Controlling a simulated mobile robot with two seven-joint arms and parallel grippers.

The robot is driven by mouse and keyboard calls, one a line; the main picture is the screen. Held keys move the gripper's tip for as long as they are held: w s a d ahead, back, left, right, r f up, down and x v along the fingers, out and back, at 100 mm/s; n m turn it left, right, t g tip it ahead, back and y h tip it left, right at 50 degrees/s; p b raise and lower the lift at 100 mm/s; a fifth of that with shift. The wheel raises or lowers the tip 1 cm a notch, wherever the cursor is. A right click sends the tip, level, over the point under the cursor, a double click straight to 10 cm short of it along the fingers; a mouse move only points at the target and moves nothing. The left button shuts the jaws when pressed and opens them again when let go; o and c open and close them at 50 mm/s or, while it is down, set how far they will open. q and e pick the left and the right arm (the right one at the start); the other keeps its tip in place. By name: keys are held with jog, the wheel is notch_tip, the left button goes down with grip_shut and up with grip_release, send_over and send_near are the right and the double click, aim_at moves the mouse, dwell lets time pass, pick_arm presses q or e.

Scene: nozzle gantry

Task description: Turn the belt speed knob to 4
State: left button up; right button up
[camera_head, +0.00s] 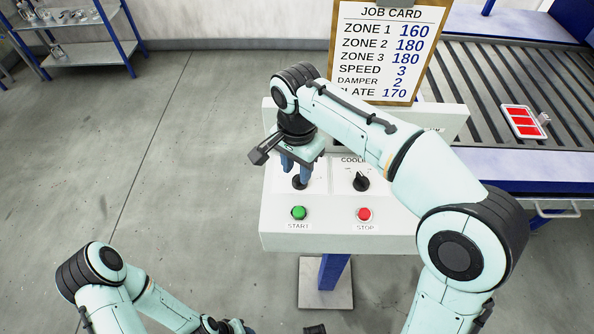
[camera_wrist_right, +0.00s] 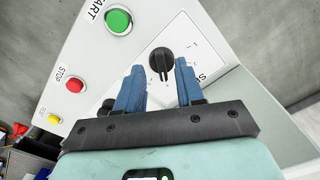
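The speed knob (camera_head: 300,182), black and round with a bar grip, sits on the white control panel (camera_head: 280,240), left of the cooling knob. In the right wrist view the speed knob (camera_wrist_right: 163,62) sits on a white plate whose label shows only an "S"; its number marks are too small to read. My right gripper (camera_head: 296,172) is above it, pointing down. Its two blue fingers (camera_wrist_right: 160,68) are apart with the knob between and just beyond their tips; contact does not show. My left arm is at the lower left of the head view; its gripper (camera_head: 232,326) is only partly visible.
A green START button (camera_head: 299,213) and red STOP button (camera_head: 364,214) stand in front of the knobs. The cooling knob (camera_head: 361,181) is close on the right. A job card (camera_head: 385,45) reading SPEED 3 stands behind. A roller conveyor (camera_head: 490,90) is at right.

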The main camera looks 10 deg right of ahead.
aim_at(297, 179)
pick_arm(q)
jog(key=w+r+p, duration=0.2)
jog(key=r, duration=0.1)
jog(key=shift+w+r, duration=0.25)
pick_arm(e)
notch_tip(297, 179, up, 10)
jog(key=shift+r, duration=0.25)
pick_arm(q)
jog(key=shift+s, duration=0.15)
